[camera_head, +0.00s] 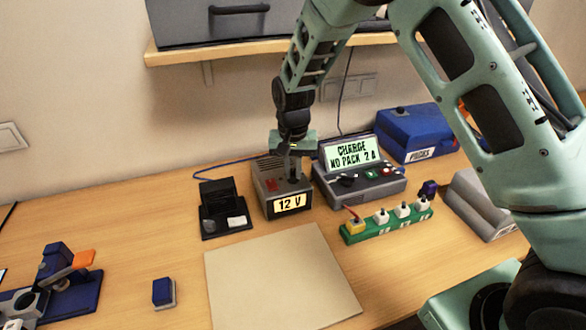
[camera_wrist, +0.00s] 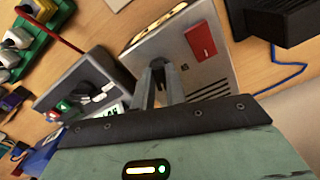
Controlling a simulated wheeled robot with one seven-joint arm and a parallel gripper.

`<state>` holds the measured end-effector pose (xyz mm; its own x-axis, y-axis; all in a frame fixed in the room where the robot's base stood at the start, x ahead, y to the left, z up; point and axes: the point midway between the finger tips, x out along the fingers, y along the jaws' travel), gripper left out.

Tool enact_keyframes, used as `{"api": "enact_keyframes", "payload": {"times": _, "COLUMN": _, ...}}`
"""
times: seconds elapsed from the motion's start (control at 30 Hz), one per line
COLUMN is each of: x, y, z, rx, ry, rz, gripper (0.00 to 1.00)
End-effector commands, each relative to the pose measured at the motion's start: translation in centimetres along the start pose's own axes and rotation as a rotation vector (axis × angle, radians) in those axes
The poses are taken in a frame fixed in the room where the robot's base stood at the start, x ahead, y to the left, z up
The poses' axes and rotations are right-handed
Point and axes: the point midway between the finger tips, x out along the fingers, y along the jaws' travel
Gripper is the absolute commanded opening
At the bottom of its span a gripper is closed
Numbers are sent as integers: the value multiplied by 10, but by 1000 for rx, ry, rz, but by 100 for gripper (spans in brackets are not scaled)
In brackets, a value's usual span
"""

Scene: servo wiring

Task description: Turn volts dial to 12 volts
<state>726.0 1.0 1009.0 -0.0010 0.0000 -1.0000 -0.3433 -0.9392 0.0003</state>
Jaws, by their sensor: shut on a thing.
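The power supply box (camera_head: 270,187) stands on the table, its front display (camera_head: 290,203) reading "12 V". My gripper (camera_head: 294,176) points down over the right part of its top, with the jaws shut on the volts dial. In the wrist view, the fingers of my gripper (camera_wrist: 163,82) come down on the box top (camera_wrist: 195,72), beside a red rocker switch (camera_wrist: 201,39).
The charger (camera_head: 365,182), its screen reading "CHARGE NO PACK 2 A", stands close on the right. A black stand (camera_head: 219,200) is on the left. A green strip with several plugs (camera_head: 387,222) lies front right. A bare beige mat (camera_head: 280,275) lies in front.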

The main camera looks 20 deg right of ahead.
Motion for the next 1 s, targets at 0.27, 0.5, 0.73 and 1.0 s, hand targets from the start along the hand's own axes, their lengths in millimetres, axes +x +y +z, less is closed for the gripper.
{"api": "enact_keyframes", "payload": {"times": 0.27, "x": -1, "y": 0, "z": -1, "rx": -1, "ry": 3, "rz": -1, "gripper": 35}}
{"api": "enact_keyframes", "payload": {"times": 0.5, "x": -7, "y": -1, "z": -1, "rx": -1, "ry": 3, "rz": -2, "gripper": 35}}
{"api": "enact_keyframes", "payload": {"times": 0.73, "x": -48, "y": -1, "z": -2, "rx": -3, "ry": 7, "rz": -5, "gripper": 35}}
{"api": "enact_keyframes", "payload": {"times": 1.0, "x": -112, "y": -1, "z": -1, "rx": -1, "ry": 7, "rz": -5, "gripper": 35}}
